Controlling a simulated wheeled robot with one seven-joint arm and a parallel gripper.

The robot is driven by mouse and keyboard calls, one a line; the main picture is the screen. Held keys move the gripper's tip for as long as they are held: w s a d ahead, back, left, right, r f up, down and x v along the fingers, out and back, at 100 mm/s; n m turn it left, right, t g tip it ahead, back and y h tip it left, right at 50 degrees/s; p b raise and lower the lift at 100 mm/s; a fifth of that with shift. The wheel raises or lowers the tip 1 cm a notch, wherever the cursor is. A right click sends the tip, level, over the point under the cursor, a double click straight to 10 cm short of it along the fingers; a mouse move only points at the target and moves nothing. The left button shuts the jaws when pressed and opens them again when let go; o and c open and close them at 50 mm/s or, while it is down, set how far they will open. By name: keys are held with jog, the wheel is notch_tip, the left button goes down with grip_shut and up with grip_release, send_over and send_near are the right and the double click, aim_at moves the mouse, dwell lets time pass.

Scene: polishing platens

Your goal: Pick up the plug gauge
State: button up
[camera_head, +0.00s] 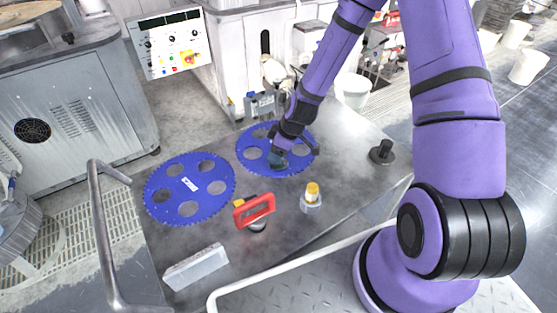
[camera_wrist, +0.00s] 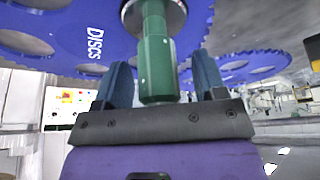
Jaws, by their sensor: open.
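The plug gauge (camera_wrist: 157,62) shows in the wrist view as a green handle with a round grey metal end against the blue disc. The handle stands between the two blue-grey fingers of my gripper (camera_wrist: 162,72), with a visible gap on each side. My gripper is open. In the head view my gripper (camera_head: 278,158) is low over the right-hand blue toothed disc (camera_head: 249,156). There the gauge is mostly hidden by my gripper and cannot be told apart clearly.
On the grey table lie a left blue disc (camera_head: 190,207), a red-framed tool (camera_head: 254,209), a yellow-capped bottle (camera_head: 312,195), a grey block (camera_head: 196,267) and a black knobbed weight (camera_head: 382,152). A control panel (camera_head: 168,43) stands behind. A metal rail (camera_head: 102,235) runs along the left.

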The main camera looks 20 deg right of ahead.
grip_shut()
dwell(0.4)
